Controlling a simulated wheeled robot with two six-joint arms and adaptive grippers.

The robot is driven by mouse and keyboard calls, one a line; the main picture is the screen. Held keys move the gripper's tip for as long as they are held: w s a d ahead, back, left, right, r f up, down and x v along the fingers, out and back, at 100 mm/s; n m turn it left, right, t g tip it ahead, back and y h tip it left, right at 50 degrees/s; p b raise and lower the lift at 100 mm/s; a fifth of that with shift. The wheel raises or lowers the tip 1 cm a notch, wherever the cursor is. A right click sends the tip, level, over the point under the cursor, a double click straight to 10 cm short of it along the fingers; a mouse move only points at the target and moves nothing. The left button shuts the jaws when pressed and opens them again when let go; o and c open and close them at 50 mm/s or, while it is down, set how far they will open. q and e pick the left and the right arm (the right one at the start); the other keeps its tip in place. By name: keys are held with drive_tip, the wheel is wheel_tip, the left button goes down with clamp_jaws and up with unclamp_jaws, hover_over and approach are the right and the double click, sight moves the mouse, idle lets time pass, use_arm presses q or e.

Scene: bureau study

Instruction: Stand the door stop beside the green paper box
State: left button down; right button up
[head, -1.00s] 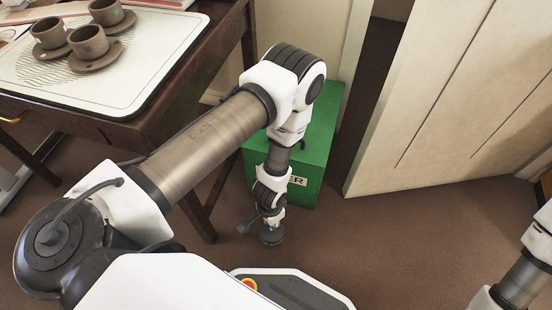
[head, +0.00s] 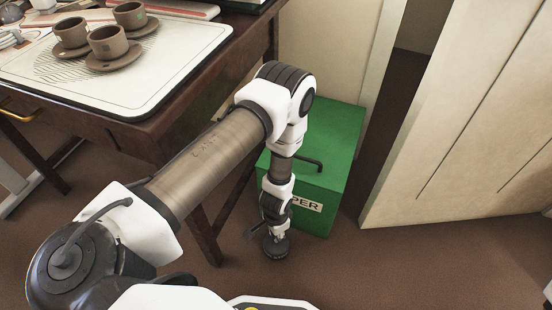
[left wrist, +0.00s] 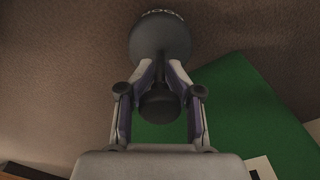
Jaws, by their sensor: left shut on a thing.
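The green paper box (head: 340,150) stands on the floor between the dark desk and the door, with a black handle on top and a partly hidden white label. My left gripper (head: 273,228) points down in front of the box's near left side. It is shut on the neck of the dark door stop (head: 275,248). The left wrist view shows the door stop's round lettered base (left wrist: 160,38) beyond the fingers and its knob between them, with the green box (left wrist: 245,105) close by on the right. I cannot tell whether the base touches the floor. My right gripper is out of view.
The dark wooden desk (head: 165,135) is at the left, its leg near my left arm. It carries a white mat (head: 165,90) with cups on saucers. A pale door (head: 460,130) stands ajar at the right. Brown carpet (head: 400,265) is clear in front.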

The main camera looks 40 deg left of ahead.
use_arm(q)
drive_tip(key=c, duration=0.8)
unclamp_jaws()
wheel_tip(320, 180, up, 12)
drive_tip(key=p, duration=0.6)
drive_tip(key=shift+p, duration=0.4)
drive_tip(key=s+r+n, duration=0.1)
drive_tip(key=s, duration=0.4)
drive_tip(key=s+r+n, duration=0.2)
drive_tip(key=s, duration=0.3)
drive_tip(key=s+r+n, duration=0.1)
drive_tip(key=s+n, duration=0.1)
drive_tip(key=s, duration=0.3)
drive_tip(key=shift+s+d+r, duration=0.15)
drive_tip(key=shift+s+d, duration=0.05)
drive_tip(key=shift+d, duration=0.2)
